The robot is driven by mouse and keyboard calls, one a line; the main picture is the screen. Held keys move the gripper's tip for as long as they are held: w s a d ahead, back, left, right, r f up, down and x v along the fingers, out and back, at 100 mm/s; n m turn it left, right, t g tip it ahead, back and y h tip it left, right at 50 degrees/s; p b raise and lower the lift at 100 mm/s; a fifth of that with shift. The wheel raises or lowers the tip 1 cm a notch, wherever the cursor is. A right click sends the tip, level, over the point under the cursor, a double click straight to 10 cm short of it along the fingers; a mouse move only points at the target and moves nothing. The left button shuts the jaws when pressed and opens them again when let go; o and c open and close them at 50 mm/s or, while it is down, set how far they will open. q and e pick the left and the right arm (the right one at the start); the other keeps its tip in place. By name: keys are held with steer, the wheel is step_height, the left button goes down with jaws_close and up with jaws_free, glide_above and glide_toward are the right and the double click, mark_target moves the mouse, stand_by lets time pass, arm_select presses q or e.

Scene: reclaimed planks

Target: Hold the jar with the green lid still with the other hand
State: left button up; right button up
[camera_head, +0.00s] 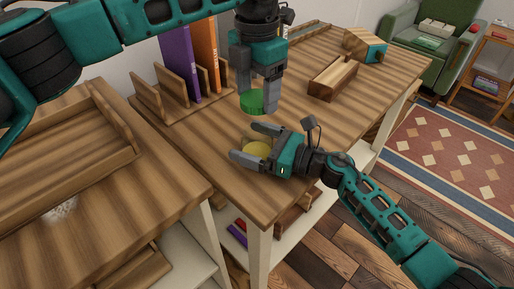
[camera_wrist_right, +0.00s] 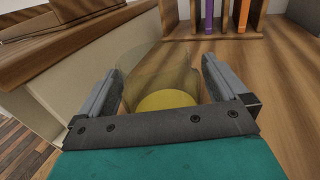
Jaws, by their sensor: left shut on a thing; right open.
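The jar (camera_head: 257,149) is see-through with yellow contents and stands near the table's front edge. My right gripper (camera_head: 249,142) is open, with one finger on each side of it. In the right wrist view the clear jar and its yellow contents (camera_wrist_right: 165,100) show between the two spread fingers; whether either finger touches it, I cannot tell. The green lid (camera_head: 253,103) is in my left gripper (camera_head: 257,96), which is shut on it from above. The lid appears above the jar in the head view. No green shows on the jar in the right wrist view.
A wooden rack with a purple book (camera_head: 178,62) and an orange book (camera_head: 206,56) stands behind. A wooden box (camera_head: 333,78) and a teal-ended wooden piece (camera_head: 366,46) lie farther right. A wooden tray (camera_head: 116,122) is on the left table. The front right tabletop is clear.

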steer(key=shift+c, duration=0.4)
steer(key=c, duration=1.4)
arm_select(q)
steer(key=shift+f, duration=2.5)
steer(key=shift+f, duration=0.1)
steer(key=shift+f, duration=0.8)
steer(key=shift+f, duration=0.55)
